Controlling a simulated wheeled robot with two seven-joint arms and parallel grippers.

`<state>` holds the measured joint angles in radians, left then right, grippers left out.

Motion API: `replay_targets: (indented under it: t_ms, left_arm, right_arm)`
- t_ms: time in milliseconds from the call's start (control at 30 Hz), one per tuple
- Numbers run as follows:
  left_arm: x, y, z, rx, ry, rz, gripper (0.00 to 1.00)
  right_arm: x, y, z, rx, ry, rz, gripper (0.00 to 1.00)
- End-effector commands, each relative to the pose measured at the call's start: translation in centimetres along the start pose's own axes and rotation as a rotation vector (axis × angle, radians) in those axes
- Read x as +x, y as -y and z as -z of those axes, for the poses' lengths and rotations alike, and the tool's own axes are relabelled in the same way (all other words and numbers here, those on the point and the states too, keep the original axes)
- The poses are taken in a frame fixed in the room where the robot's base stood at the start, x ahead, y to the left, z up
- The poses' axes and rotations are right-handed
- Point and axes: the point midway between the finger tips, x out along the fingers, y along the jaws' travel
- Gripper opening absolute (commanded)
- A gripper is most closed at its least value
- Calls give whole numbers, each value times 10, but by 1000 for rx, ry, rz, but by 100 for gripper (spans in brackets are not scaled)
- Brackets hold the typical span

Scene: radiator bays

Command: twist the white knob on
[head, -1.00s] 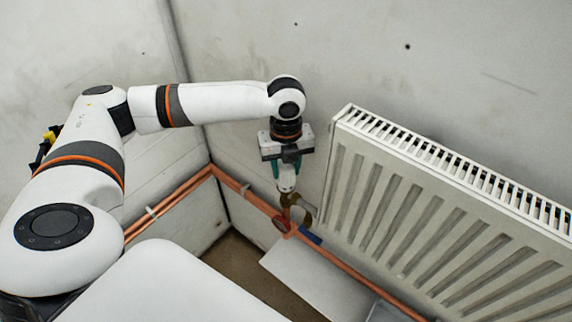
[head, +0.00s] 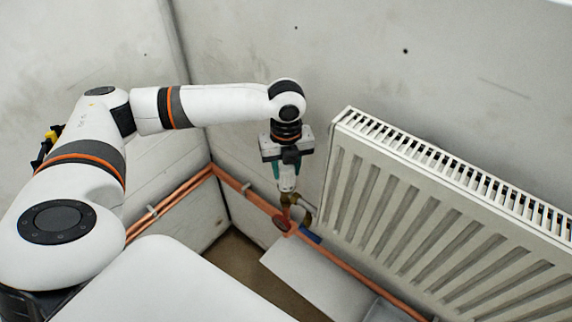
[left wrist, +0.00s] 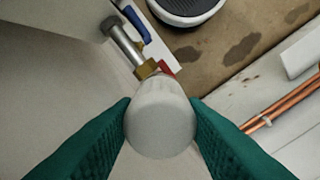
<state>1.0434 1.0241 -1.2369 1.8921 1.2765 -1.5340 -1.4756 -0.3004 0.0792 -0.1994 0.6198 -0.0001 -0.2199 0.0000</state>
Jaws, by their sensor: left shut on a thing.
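The white knob (left wrist: 160,118) fills the middle of the left wrist view, seen from above, between the two green fingers of my left gripper (left wrist: 160,135). The fingers touch it on both sides, so the gripper is shut on it. In the head view the white knob (head: 287,184) shows below my left gripper (head: 287,172), which points down beside the radiator's left end. A brass valve body (head: 292,201) is directly under the knob; it also shows in the left wrist view (left wrist: 148,68). I cannot tell how far the knob is seated. My right gripper is out of view.
The white radiator (head: 440,190) stands close to the right of my gripper. Copper pipes (head: 345,266) run along the wall below. A red part (head: 281,222) and a blue-handled part (head: 311,237) lie near the valve. A pale flat panel (head: 318,282) is below.

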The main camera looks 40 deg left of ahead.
Motion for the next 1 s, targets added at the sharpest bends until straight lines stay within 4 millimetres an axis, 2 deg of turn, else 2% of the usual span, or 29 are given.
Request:
replay_targets:
  t_ms: [167,267,667,1000]
  left_arm:
    - [5,2,-2,5,7,8,13]
    - [3,2,-3,50,8,10,13]
    - [1,3,-3,499,12,11,14]
    - [2,4,-3,967,14,8,14]
  right_arm:
    - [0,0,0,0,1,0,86]
    - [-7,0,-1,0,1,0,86]
    - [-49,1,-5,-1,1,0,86]
    - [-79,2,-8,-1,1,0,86]
